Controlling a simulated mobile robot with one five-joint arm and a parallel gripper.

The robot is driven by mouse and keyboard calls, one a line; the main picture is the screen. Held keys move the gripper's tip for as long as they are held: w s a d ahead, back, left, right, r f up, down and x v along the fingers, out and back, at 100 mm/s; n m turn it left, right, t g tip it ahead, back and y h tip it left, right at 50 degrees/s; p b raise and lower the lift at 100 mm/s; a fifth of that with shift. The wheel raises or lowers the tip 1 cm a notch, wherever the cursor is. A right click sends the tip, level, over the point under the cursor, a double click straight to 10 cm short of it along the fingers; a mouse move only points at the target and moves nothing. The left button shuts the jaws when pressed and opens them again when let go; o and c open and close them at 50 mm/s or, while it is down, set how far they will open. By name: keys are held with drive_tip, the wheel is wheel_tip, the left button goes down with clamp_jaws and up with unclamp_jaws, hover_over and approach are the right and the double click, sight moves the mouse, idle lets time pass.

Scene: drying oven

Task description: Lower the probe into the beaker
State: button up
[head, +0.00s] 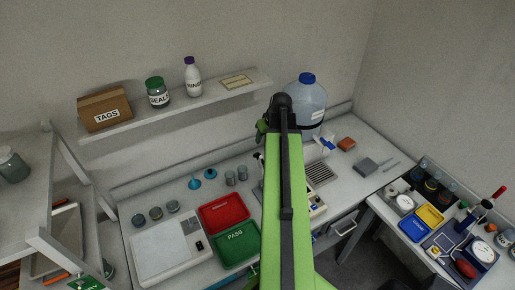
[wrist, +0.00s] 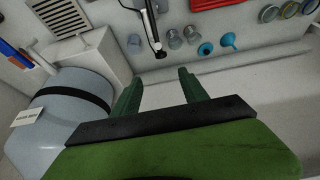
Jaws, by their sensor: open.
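My gripper (wrist: 160,73) is open, with two dark green fingers apart and nothing between them. In the head view it shows only in part beside the arm's end (head: 262,128), near the back wall. A slim rod with a black tip (wrist: 157,40), seemingly the probe on its white and black holder, stands beyond the fingertips in the wrist view, apart from them. In the head view its top (head: 258,158) peeks out left of my arm. A small pale cup (wrist: 134,43) beside the rod may be the beaker; I cannot tell. My arm hides this area in the head view.
A large blue-capped carboy (head: 306,100) stands close right of my gripper; it also fills the wrist view's left side (wrist: 55,115). The shelf (head: 180,104) holds jars. Grey cylinders (head: 242,173), blue funnels (head: 210,173), red tray (head: 224,211) and green tray (head: 236,243) occupy the bench.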

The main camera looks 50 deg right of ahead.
sight(258, 154)
drive_tip(key=b+x, duration=1.6)
drive_tip(key=x, duration=0.1)
drive_tip(key=shift+a+f, duration=0.1)
drive_tip(key=shift+f, duration=0.35)
drive_tip(key=shift+r, duration=0.15)
clamp_jaws()
